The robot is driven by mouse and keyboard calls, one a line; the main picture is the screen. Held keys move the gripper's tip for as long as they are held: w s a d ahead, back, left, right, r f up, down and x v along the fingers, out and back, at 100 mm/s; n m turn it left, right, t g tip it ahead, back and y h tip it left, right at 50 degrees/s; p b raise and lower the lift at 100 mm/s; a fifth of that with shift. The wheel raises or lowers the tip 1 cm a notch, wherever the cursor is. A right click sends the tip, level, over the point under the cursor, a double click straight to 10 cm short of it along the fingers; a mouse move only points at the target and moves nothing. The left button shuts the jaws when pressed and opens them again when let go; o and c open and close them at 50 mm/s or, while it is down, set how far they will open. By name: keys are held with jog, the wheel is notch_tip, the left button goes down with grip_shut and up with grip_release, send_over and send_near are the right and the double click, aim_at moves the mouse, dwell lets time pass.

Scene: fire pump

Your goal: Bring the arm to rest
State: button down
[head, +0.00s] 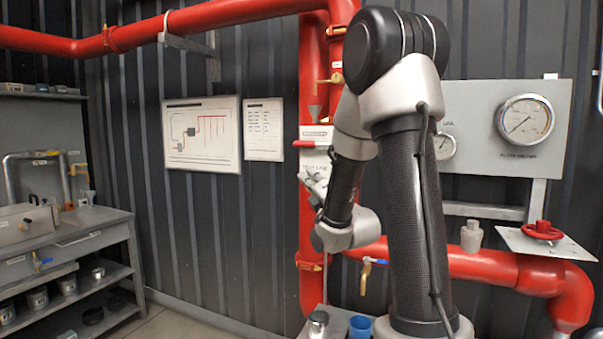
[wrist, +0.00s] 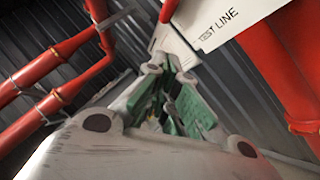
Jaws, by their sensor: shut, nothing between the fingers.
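My arm is raised and folded in the head view, its upper joint high in front of the red pipes. My gripper (head: 313,184) is partly hidden behind my wrist and points up and left, close to a white sign on the upright red pipe. In the wrist view, my gripper (wrist: 172,72) shows grey fingers with green pads drawn together, with nothing held. A white TEST LINE sign (wrist: 222,22) lies just beyond the fingertips in that view. I cannot tell if the fingers touch it.
The upright red pipe (head: 312,85) with a red lever (head: 303,143) stands behind the gripper. A gauge panel (head: 483,110) and red handwheel (head: 543,230) are at right. A workbench (head: 60,241) is at left.

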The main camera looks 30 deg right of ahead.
notch_tip(320, 180, down, 13)
jog(key=d+m+g+h, duration=0.1)
jog(key=d+m+g, duration=0.1)
jog(key=m+g, duration=0.5)
jog(key=s+f+m+g, duration=0.7)
jog(key=s+f+m, duration=0.1)
jog(key=s+m, duration=0.15)
jog(key=s+a+r+m+g+y, duration=0.1)
jog(key=s+a+r+m+g, duration=0.2)
jog(key=s, duration=0.6)
jog(key=s+a+r+m+g, duration=0.1)
jog(key=s+a+m+g, duration=0.3)
jog(key=s, duration=0.5)
jog(key=s+a+r+t, duration=0.2)
jog(key=s+r+t, duration=0.1)
jog(key=r, duration=0.3)
jog(key=shift+s+a+r, duration=0.15)
jog(key=shift+s+r, duration=0.15)
jog(key=shift+s, duration=0.25)
